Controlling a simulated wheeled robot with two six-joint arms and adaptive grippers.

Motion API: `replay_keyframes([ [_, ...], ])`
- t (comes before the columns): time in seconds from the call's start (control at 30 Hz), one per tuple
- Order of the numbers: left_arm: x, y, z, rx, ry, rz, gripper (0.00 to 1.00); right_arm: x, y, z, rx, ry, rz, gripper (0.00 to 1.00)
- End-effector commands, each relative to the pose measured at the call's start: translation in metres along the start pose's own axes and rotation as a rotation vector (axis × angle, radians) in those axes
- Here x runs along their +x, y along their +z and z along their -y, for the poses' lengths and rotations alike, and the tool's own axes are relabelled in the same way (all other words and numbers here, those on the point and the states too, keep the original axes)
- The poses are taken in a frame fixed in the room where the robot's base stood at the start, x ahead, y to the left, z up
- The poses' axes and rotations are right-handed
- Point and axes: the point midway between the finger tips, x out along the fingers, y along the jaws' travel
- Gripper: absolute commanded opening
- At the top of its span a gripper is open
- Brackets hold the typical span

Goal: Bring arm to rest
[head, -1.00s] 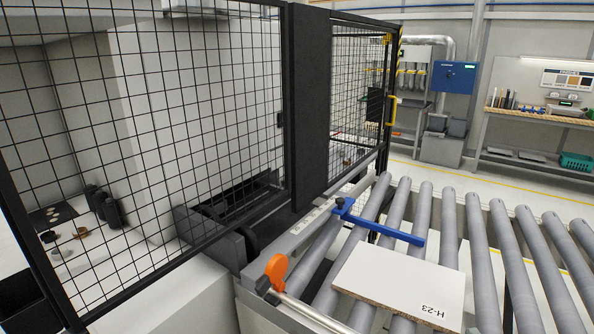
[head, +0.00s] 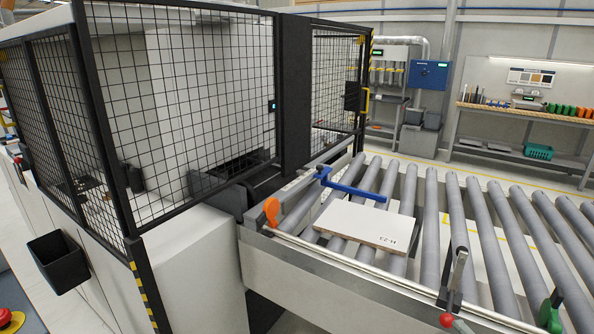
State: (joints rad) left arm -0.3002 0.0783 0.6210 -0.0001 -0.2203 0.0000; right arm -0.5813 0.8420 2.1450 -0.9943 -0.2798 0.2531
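Neither of my arms nor my grippers shows in the head view. A white panel (head: 365,223) marked H-23 lies flat on the roller conveyor (head: 432,203), near its left end. A blue bar (head: 352,189) lies across the rollers just behind the panel. An orange knob (head: 271,211) stands at the conveyor's front left corner.
A black mesh guard (head: 200,95) encloses the machine on the left. A black bin (head: 62,262) hangs on its front, with a red button (head: 8,318) at the lower left. A workbench (head: 525,115) is at the back right.

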Motion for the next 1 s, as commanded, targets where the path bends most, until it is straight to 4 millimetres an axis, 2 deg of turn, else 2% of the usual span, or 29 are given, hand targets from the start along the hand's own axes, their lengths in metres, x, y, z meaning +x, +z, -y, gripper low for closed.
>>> replay_keyframes([
  [0.23,0.0,0.0,0.0,0.0,0.0,0.0,0.4,-0.001,0.03,0.033,0.031,-0.082,0.067,0.83],
  [0.37,0.0,-0.003,0.0,0.0,-0.001,-0.005,0.4,-0.005,0.053,0.059,0.063,-0.136,0.126,0.83],
  [0.57,0.001,-0.003,0.001,0.0,-0.001,-0.005,0.4,-0.023,0.099,0.114,0.153,-0.238,0.261,0.83],
  [0.67,0.001,0.0,0.001,0.001,-0.002,-0.001,0.4,-0.04,0.125,0.154,0.226,-0.302,0.359,0.83],
  [0.77,0.002,0.001,0.002,0.001,-0.002,0.002,0.4,-0.069,0.153,0.208,0.334,-0.383,0.49,0.83],
  [0.8,0.002,0.001,0.002,0.001,-0.002,0.002,0.4,-0.084,0.162,0.233,0.388,-0.417,0.549,0.83],
  [0.87,0.002,0.002,0.002,0.001,-0.002,0.002,0.4,-0.11,0.17,0.272,0.473,-0.468,0.638,0.83],
  [0.9,0.003,0.001,0.002,0.001,-0.002,0.002,0.4,-0.127,0.172,0.297,0.531,-0.501,0.697,0.83],
  [1.0,0.004,0.001,0.001,0.001,-0.002,0.002,0.4,-0.173,0.164,0.359,0.678,-0.581,0.841,0.83],
])
